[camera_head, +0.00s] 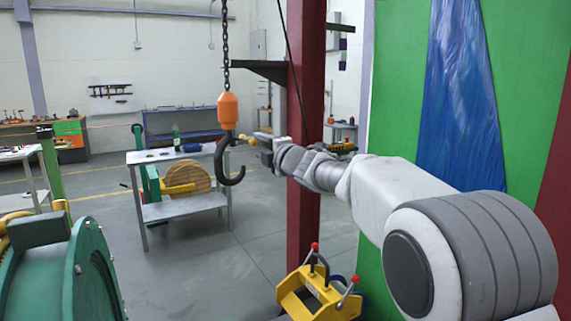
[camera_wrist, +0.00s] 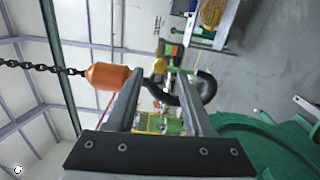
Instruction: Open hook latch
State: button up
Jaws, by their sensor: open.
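A black crane hook (camera_head: 233,165) hangs below an orange block (camera_head: 228,110) on a chain, its open side facing right. A small yellow part, which looks like the latch (camera_head: 243,138), sits at the upper right of the hook. My gripper (camera_head: 259,142) reaches in from the right at the latch's height and is open. In the wrist view, the hook (camera_wrist: 207,90), orange block (camera_wrist: 107,76) and yellow latch (camera_wrist: 159,66) lie sideways. The latch shows between the tips of my fingers (camera_wrist: 160,74). I cannot tell whether they touch it. Part of the hook is hidden behind a finger.
A red column (camera_head: 306,120) stands behind my wrist. A yellow device (camera_head: 318,295) with red-knobbed levers is below. Green machinery (camera_head: 60,275) fills the lower left, and a grey table (camera_head: 177,208) with a wooden reel stands behind the hook. Open floor lies between.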

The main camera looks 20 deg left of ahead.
jog(key=b+v, duration=0.2)
jog(key=v, duration=1.1)
jog(key=shift+d, duration=0.2)
jog(key=shift+s, duration=0.1)
jog(key=d+r+m+t+h+p, duration=0.1)
jog(key=d+m+t+h, duration=0.2)
jog(key=d+m+h, duration=0.7)
jog(key=s+d+f+m+h+p, duration=0.1)
jog(key=s+d+m, duration=0.1)
jog(key=d, duration=0.4)
jog(key=s+d+f+m+g, duration=0.1)
jog(key=d+f+m, duration=0.15)
jog(key=d, duration=0.35)
jog(key=s+d+m+h+p, duration=0.1)
jog(key=s+d+m, duration=0.15)
jog(key=d, duration=0.35)
jog(key=s+d+f+m+g, duration=0.2)
jog(key=s+d+f+m, duration=0.1)
jog(key=s, duration=0.4)
jog(key=s+d+f+m+g+h+p, duration=0.1)
jog(key=s+d+f+m+g, duration=0.2)
jog(key=s+f+m, duration=0.2)
jog(key=s+d+f+m+g+h, duration=0.1)
jog(key=s+d+f+m+g, duration=0.1)
jog(key=s, duration=0.9)
notch_tip(320, 180, down, 4)
jog(key=shift+s+d+r+m+g+p, duration=0.15)
jog(key=shift+d+m+g+p, duration=0.35)
jog(key=shift+m, duration=0.6)
